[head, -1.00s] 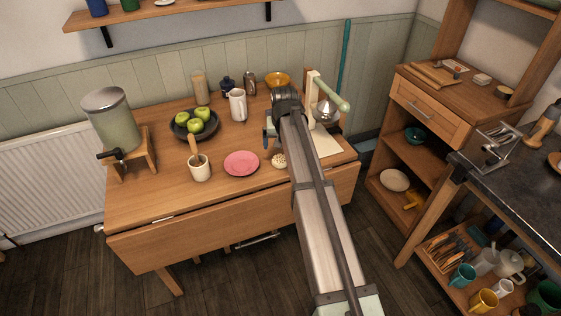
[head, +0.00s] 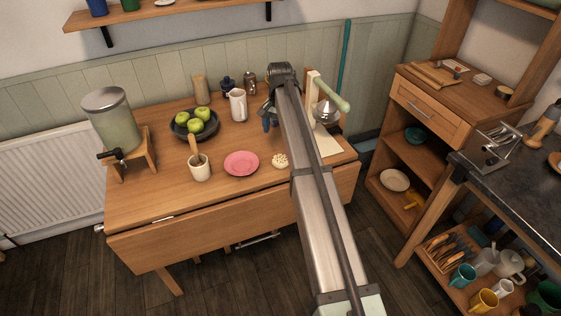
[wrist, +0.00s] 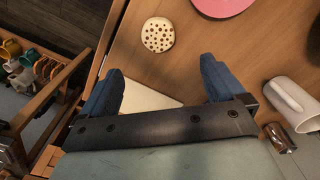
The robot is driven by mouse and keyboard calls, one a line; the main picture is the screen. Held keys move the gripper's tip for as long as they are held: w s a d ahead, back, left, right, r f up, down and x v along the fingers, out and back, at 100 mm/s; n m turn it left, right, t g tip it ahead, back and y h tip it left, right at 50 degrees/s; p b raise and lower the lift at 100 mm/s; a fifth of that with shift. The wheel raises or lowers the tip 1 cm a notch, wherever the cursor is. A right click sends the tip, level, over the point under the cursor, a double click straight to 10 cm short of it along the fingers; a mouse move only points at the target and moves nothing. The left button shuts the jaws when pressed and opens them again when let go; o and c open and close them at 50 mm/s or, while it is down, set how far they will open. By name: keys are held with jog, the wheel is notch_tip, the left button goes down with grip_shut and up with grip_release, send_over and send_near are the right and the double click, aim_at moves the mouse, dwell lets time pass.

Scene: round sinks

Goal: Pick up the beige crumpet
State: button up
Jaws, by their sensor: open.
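The beige crumpet (head: 280,160) lies on the wooden table, just right of the pink plate (head: 241,163). In the wrist view the crumpet (wrist: 158,34) is round with dark holes on top. It sits beyond my fingertips, near the top of the picture. My gripper (wrist: 160,80) is open, with its two blue fingers spread apart and nothing between them but table and part of a pale board. In the head view my gripper (head: 268,122) is mostly hidden by my arm, above the table behind the crumpet.
A white jug (head: 238,105), a dark bowl of green apples (head: 181,132) and a cream utensil pot (head: 200,172) stand on the table. A pale board (head: 327,146) and a green-handled press (head: 328,92) are at the right. The table is clear in front of the crumpet.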

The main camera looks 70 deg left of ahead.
aim_at(280, 158)
notch_tip(280, 158, down, 12)
jog(key=shift+d, duration=0.15)
jog(key=c, duration=1.1)
dwell(0.3)
